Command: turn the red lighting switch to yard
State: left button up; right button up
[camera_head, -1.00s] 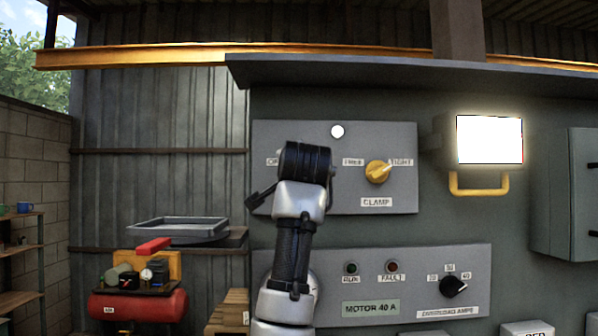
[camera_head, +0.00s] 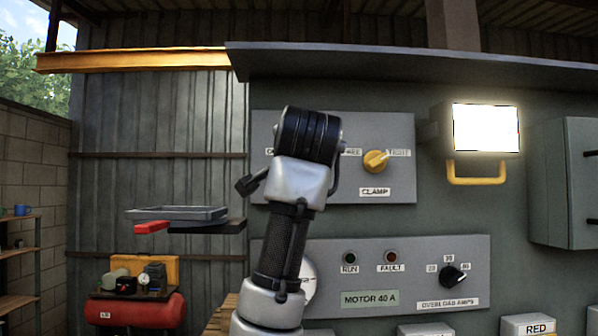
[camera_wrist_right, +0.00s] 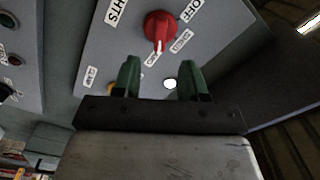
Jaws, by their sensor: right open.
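The red lighting switch (camera_wrist_right: 158,26) is on a grey panel (camera_wrist_right: 112,45) in the right wrist view. Its pale pointer mark faces down in the picture, toward the gripper. An OFF label (camera_wrist_right: 191,10) is at its upper right; a small label at its lower right and another just below it are too blurred to read surely. My right gripper (camera_wrist_right: 160,72) is open, its green fingers apart just below the switch in the picture and not around it. No contact shows. The switch is not visible in the head view, and my left gripper is not in view.
In the head view, one of my arms stands before the CLAMP panel (camera_head: 398,187) with its yellow knob (camera_head: 375,161). Below is a MOTOR panel (camera_head: 415,262) with a black knob (camera_head: 454,276). A bright lamp (camera_head: 486,128) is at right. A white round light (camera_wrist_right: 170,84) is between the fingers.

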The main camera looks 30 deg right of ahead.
jog(key=v, duration=0.2)
jog(key=shift+s+a+b, duration=0.1)
jog(key=shift+s+b, duration=0.15)
jog(key=shift+b, duration=0.05)
